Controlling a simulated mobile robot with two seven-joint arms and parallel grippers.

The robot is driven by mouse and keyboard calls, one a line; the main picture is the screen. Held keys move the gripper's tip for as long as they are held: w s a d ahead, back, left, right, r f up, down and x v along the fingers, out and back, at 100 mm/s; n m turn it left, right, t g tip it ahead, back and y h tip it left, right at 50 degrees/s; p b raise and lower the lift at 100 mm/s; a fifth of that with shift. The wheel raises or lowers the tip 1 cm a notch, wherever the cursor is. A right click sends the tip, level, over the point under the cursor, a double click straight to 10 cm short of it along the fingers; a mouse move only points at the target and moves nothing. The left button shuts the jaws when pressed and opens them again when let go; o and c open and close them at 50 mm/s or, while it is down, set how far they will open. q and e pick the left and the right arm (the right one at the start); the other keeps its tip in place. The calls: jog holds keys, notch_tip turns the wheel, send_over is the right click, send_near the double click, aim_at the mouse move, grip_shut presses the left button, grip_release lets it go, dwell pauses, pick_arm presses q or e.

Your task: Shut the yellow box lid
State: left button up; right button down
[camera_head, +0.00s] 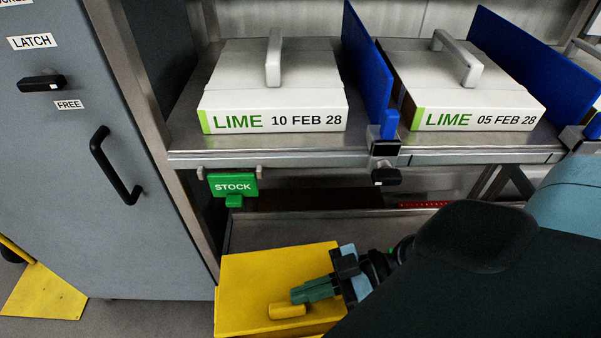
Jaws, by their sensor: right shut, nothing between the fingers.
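The yellow box (250,271) is at the bottom of the view, partly cut off by the lower edge. Its flat yellow lid appears to lie down over the top, with a short yellow handle (287,311) near the front. I cannot tell whether the lid is fully seated. My right gripper (294,295) is over the lid, just above and behind the handle, with its green fingers together and empty. I cannot tell whether the fingertips touch the lid. My right arm hides the box's right side. My left gripper is out of view.
A steel shelf (256,156) above holds two white boxes labelled LIME (230,90) (480,98), with blue dividers (371,62) beside them. A green STOCK tag (233,186) hangs below. A grey cabinet (60,220) with a black handle (115,166) stands left.

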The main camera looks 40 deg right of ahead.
jog(key=shift+s+a+f+b, duration=0.15)
jog(key=shift+s+f+b, duration=0.15)
jog(key=shift+f, duration=0.3)
jog(key=shift+s+a+f+b, duration=0.25)
jog(key=shift+f+b, duration=0.15)
jog(key=shift+b, duration=0.3)
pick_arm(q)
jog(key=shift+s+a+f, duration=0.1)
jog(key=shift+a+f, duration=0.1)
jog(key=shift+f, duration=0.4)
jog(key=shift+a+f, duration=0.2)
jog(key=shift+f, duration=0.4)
pick_arm(e)
jog(key=shift+s+f, duration=0.1)
